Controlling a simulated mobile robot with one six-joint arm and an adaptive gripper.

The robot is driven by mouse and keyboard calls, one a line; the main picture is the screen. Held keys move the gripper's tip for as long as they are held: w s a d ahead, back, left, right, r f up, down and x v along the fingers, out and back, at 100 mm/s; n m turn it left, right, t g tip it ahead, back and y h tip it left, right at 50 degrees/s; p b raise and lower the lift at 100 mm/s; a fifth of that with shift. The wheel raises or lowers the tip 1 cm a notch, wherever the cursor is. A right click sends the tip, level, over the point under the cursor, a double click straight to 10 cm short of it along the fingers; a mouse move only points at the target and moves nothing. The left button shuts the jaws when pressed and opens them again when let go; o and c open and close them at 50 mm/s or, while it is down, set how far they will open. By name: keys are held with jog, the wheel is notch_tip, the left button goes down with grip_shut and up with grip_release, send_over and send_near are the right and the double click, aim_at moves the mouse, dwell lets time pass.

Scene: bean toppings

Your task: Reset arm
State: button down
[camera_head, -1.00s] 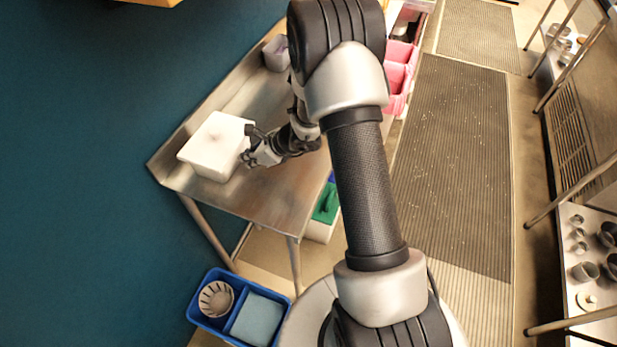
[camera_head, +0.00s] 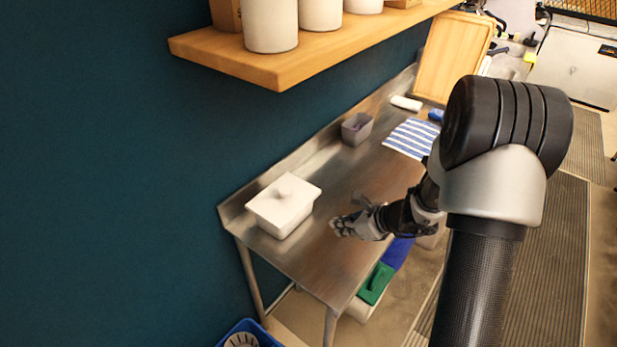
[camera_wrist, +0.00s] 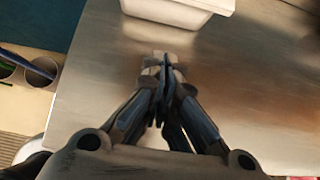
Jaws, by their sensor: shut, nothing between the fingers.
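My gripper (camera_head: 345,226) is above the steel table, to the right of the white lidded box and apart from it. In the wrist view my gripper (camera_wrist: 163,62) has its fingers together with nothing between them. The white box (camera_head: 283,207) stands near the left end of the table with its lid on and a round knob on top. Its lower edge also shows at the top of the wrist view (camera_wrist: 180,12). My arm hides part of the table's right side.
The steel table (camera_head: 300,262) runs along a dark blue wall. A grey container (camera_head: 357,128) and a striped cloth (camera_head: 411,138) lie farther back. A wooden shelf (camera_head: 330,48) with white canisters overhangs. A blue bin (camera_head: 248,328) is on the floor at the front.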

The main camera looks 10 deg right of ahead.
jog(key=s+a+r+n+g, duration=0.2)
jog(key=s+a+r+n, duration=0.4)
jog(key=r+n, duration=0.2)
jog(key=s+a+r+n+g, duration=0.1)
jog(key=s+a+r+n, duration=0.55)
jog(key=r, duration=0.25)
jog(key=s+d+r+n+h, duration=0.2)
jog(key=s+r+n, duration=0.1)
jog(key=s+n, duration=0.4)
jog(key=s+d+r+n+h, duration=0.2)
jog(key=s+r+n+h, duration=0.1)
jog(key=s+n, duration=0.4)
jog(key=shift+s+d+t+h, duration=0.3)
jog(key=shift+s+d, duration=0.05)
jog(key=shift+s, duration=0.2)
